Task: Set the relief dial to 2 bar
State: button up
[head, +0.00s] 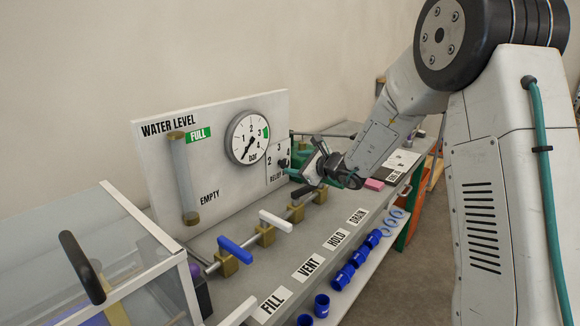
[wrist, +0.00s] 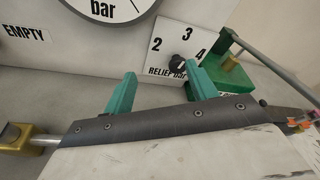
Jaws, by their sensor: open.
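The relief dial is a small dark knob (wrist: 179,66) on a white plate marked 2, 3 and 4 with "RELIEF bar" below. In the wrist view it lies ahead of my gripper (wrist: 163,78), between the two teal fingertips but nearer the right one. The fingers are open and empty, and appear apart from the knob. Which number the knob points to is too small to tell. In the head view the dial (head: 283,163) sits low on the panel's right side, with my gripper (head: 312,165) close in front of it, to the right.
A round bar gauge (head: 247,138) is left of the dial. Valves with a blue handle (head: 235,250) and a white handle (head: 276,221) line the bench. A green block (wrist: 228,76) stands close right of the dial. A clear-sided box (head: 110,255) is at left.

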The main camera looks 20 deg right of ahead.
aim_at(286, 164)
jog(key=w+d+f+m+g+y, duration=0.1)
jog(key=w+d+f+m+g, duration=0.15)
jog(key=w+d+m, duration=0.3)
jog(key=shift+g+y, duration=0.25)
jog(key=shift+y, duration=0.05)
jog(key=shift+a+r+x, duration=0.1)
jog(key=shift+a+x, duration=0.05)
jog(key=shift+x, duration=1.95)
jog(key=shift+a+r+x, duration=0.1)
jog(key=shift+a+x, duration=0.05)
jog(key=shift+x, duration=1.95)
jog(key=shift+s, duration=0.2)
jog(key=shift+a, duration=0.1)
jog(key=c, duration=1)
